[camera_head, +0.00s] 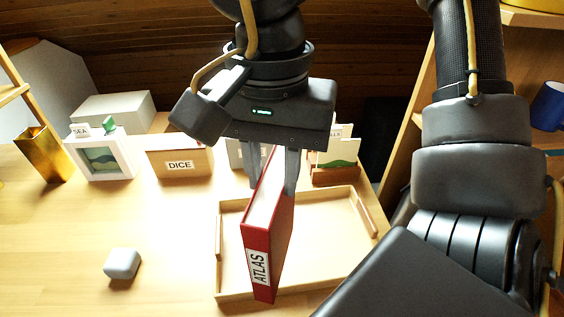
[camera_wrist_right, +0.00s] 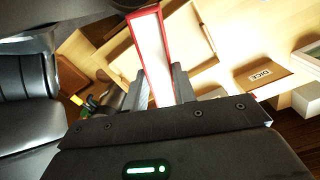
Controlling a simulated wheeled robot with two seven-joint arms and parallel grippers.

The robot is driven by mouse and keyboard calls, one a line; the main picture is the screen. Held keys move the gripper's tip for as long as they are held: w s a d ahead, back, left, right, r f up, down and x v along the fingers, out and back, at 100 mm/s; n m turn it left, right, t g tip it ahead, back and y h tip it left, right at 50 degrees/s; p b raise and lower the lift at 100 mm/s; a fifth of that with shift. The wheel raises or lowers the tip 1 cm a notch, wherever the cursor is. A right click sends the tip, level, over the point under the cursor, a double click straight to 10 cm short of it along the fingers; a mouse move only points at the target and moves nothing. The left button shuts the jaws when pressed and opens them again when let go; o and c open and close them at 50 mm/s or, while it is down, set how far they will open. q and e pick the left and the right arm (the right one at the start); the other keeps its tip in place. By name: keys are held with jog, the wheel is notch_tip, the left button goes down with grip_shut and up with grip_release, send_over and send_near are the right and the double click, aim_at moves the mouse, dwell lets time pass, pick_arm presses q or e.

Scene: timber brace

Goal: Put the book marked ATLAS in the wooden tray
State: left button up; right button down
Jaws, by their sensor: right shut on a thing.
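The red book marked ATLAS (camera_head: 262,250) hangs upright from my right gripper (camera_head: 272,175), its labelled spine facing the head camera. My right gripper is shut on the book's upper part, one finger on each side. In the right wrist view the book (camera_wrist_right: 152,55) shows its pale page edges between the fingers (camera_wrist_right: 156,92). The wooden tray (camera_head: 335,196) lies on the table, and the book appears over its left part. I cannot tell whether the book's lower end touches the tray. My left gripper is not in view.
A box labelled DICE (camera_head: 180,160) stands left of the tray, with a white frame (camera_head: 102,158) and a gold cup (camera_head: 45,154) further left. A grey block (camera_head: 122,263) lies at the front left. Card holders (camera_head: 335,172) stand behind the tray.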

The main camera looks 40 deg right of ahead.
jog(key=w+d+f, duration=0.2)
jog(key=w+d, duration=0.1)
jog(key=w+d+f, duration=0.1)
jog(key=w, duration=0.1)
jog(key=shift+d+f, duration=0.3)
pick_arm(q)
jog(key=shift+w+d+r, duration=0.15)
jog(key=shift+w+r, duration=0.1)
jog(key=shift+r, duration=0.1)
pick_arm(e)
jog(key=shift+w+d+f, duration=0.4)
jog(key=shift+w+f, duration=0.05)
jog(key=shift+f, duration=0.3)
jog(key=shift+w+d+f, duration=0.45)
jog(key=shift+f, duration=0.35)
jog(key=shift+w+d+f, duration=0.4)
jog(key=shift+w+f, duration=0.05)
jog(key=shift+f, duration=0.3)
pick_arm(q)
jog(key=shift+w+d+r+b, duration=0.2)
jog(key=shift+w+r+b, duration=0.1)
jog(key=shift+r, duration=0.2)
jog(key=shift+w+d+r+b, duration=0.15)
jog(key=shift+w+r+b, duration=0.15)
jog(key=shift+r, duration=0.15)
pick_arm(e)
notch_tip(320, 180, down, 3)
jog(key=shift+w+d+f, duration=0.1)
jog(key=shift+d+f, duration=0.05)
jog(key=shift+f, duration=0.15)
